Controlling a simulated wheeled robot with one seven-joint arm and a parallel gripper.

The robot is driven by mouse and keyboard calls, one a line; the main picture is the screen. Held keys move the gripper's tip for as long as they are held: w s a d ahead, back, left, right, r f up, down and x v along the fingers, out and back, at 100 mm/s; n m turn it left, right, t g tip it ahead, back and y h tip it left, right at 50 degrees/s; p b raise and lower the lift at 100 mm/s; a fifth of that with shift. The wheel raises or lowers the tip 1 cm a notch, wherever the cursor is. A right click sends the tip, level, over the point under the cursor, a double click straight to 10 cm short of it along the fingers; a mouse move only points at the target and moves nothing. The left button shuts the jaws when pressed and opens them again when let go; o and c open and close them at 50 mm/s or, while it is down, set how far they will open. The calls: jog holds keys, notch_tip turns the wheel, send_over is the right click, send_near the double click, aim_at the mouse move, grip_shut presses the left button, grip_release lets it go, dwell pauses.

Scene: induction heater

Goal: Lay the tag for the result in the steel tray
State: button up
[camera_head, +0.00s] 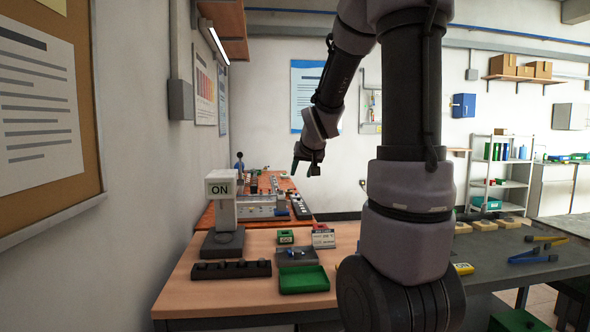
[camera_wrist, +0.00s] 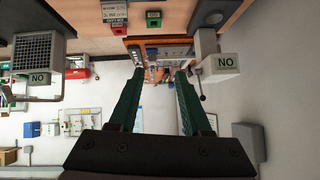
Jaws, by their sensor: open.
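My gripper (camera_head: 309,168) is raised above the back of the wooden bench, with its jaws apart. In the wrist view my gripper (camera_wrist: 156,76) shows two green fingers with nothing between them. A green holder (camera_head: 285,237) with a card that seems to read GO stands on the bench.
A green tray (camera_head: 304,280) lies at the bench front, beside a dark rack (camera_head: 231,269). A second bench (camera_head: 270,186) with equipment lies behind. Pliers-like tools (camera_head: 540,251) lie right.

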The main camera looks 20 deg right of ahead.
jog(key=s+a+r+g+y, duration=0.1)
jog(key=s+a, duration=0.5)
jog(key=s, duration=0.6)
jog(key=s+a+r+g+y, duration=0.1)
jog(key=s+a+r+y, duration=0.2)
jog(key=s+a, duration=0.4)
jog(key=s+r, duration=0.1)
jog(key=s, duration=0.5)
jog(key=shift+s+a+g, duration=0.25)
jog(key=shift+s+g, duration=0.05)
jog(key=shift+g, duration=0.1)
jog(key=shift+a, duration=0.1)
